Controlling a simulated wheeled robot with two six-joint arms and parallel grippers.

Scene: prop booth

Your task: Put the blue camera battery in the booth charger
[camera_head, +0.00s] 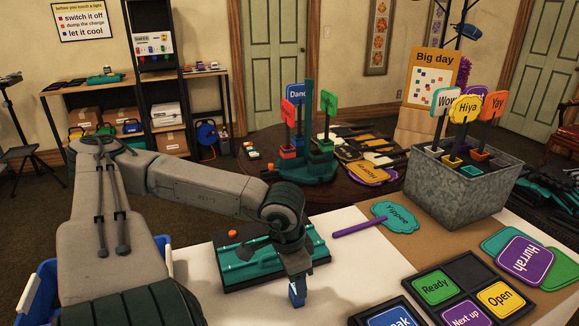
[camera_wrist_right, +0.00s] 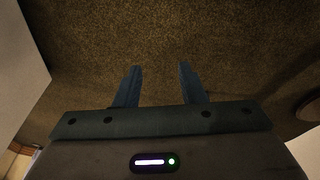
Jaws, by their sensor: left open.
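My left gripper (camera_head: 297,287) reaches down over the white table, at the front right corner of a teal case-like unit (camera_head: 250,262) with a bar handle and an orange knob. I cannot tell whether the teal unit is the charger. In the right wrist view, my right gripper (camera_wrist_right: 158,85) is open and empty above brown carpet.
A grey metal bin (camera_head: 462,185) with several prop signs stands at the right. A teal "Yippee" sign (camera_head: 395,216) and a black sign tray (camera_head: 470,300) lie on the table. A dark round table (camera_head: 240,182) with more props stands behind. White tabletop is bare right of the gripper.

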